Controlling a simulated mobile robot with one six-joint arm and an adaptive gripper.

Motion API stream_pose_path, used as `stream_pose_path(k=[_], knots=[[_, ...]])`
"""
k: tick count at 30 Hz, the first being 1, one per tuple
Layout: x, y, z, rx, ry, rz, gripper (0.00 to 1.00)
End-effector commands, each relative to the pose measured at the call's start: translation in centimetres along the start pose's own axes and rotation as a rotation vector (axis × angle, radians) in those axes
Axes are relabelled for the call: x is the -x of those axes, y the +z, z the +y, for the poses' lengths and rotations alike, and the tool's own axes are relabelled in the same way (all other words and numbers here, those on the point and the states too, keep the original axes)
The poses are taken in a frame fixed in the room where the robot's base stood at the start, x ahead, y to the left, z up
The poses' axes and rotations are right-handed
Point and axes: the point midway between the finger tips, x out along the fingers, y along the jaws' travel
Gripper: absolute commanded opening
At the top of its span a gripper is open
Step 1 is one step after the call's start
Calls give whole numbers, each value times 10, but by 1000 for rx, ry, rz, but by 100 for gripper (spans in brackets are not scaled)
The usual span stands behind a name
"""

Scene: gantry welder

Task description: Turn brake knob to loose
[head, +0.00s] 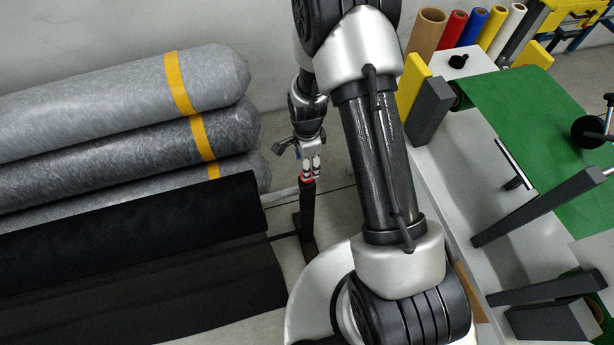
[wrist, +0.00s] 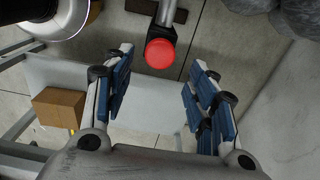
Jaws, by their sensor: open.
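A round red knob (wrist: 160,53) on a dark mount shows at the top middle of the wrist view. Its red top also shows in the head view (head: 306,180), on a dark post (head: 307,210). My gripper (wrist: 160,62) is open and empty, with its blue-padded fingers spread to either side below the knob in the picture. In the head view my gripper (head: 312,172) points down close over the red knob. I cannot tell whether it touches it. The views do not show which way the knob is turned or any label on it.
Large grey rolls (head: 130,100) with yellow bands and black material (head: 150,250) lie to the left. A machine with a green sheet (head: 530,120) and black round knobs (head: 458,61) stands to the right. A cardboard box (wrist: 60,107) is at left in the wrist view.

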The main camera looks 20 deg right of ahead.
Motion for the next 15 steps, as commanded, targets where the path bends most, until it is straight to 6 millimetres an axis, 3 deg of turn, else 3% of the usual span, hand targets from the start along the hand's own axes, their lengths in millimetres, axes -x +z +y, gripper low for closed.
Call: stream_pose_path(k=[1, 6, 15], knots=[[-15, 0, 1, 0, 4, 0, 52], [-49, 0, 1, 1, 3, 0, 52], [-79, 0, 0, 1, 0, 0, 52]])
